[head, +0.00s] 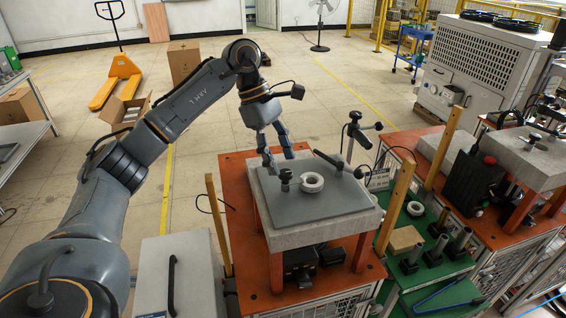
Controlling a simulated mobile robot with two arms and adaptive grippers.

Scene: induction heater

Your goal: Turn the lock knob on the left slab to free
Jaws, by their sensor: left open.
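The left slab (330,207) is a thick grey block with a dark top plate, raised on orange legs. A small black knob (286,176) stands upright on its top, left of a white ring (312,182); it looks like the lock knob. I cannot tell which way it is turned. My left gripper (277,158) points down just above and behind the knob, at the slab's back left. Its two fingers are spread, with nothing between them, and look apart from the knob. My right gripper is not in view.
A black bar (329,161) lies over the slab's back edge, and a black stand (357,135) rises behind it. Wooden posts (395,208) flank the orange table (236,197). A second slab (522,160) stands at the right. A green bench (428,285) holds metal cylinders.

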